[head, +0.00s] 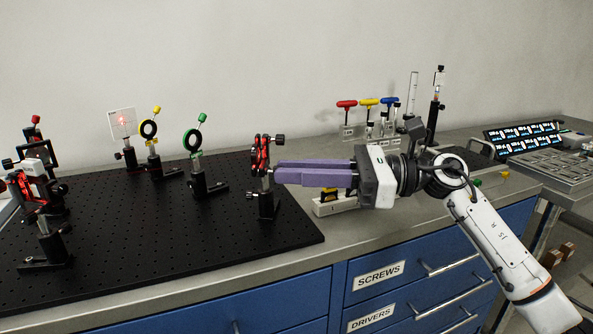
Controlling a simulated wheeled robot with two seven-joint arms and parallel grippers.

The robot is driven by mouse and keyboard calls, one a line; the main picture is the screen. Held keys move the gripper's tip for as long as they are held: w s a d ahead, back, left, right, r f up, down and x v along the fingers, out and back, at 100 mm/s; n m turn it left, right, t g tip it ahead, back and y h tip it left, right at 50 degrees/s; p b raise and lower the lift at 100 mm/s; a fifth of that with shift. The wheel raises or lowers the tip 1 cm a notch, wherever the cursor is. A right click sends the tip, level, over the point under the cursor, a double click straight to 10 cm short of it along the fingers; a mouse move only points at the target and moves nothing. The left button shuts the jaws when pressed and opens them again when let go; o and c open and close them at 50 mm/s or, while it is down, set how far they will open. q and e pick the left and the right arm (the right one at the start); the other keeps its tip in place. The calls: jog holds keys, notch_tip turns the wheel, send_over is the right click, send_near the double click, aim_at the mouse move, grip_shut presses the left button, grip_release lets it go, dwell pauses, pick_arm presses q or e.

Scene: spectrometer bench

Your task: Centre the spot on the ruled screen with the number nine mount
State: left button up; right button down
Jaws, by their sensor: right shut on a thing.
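The ruled screen (114,130) is a pale upright plate on a black post at the back left of the breadboard. A red spot (122,120) glows on it near the middle; its exact offset is too small to tell. A red and black mount (261,155) with black knobs stands on a post at the board's right side. I cannot read a number on it. My right gripper (276,173) comes from the right with purple fingers, shut on a part at the mount's right side, probably a knob; the fingers hide it. My left gripper is not in view.
Yellow (149,129) and green (193,139) ringed holders stand between screen and mount. More red and black optics (38,180) crowd the left of the black breadboard (150,240). Coloured T-handled drivers (369,102) stand in a rack behind my arm. The board's front middle is clear.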

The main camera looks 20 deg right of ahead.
pick_arm(q)
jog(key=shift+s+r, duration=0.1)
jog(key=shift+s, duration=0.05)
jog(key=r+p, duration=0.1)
jog(key=p, duration=0.1)
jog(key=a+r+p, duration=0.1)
jog(key=p, duration=0.1)
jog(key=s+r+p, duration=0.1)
jog(key=p, duration=0.2)
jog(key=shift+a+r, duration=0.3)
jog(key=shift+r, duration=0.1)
pick_arm(e)
jog(key=m, duration=1.1)
jog(key=shift+d, duration=0.1)
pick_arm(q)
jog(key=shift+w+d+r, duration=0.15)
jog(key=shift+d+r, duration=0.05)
pick_arm(e)
jog(key=c, duration=1.7)
grip_release()
jog(key=shift+c, duration=0.2)
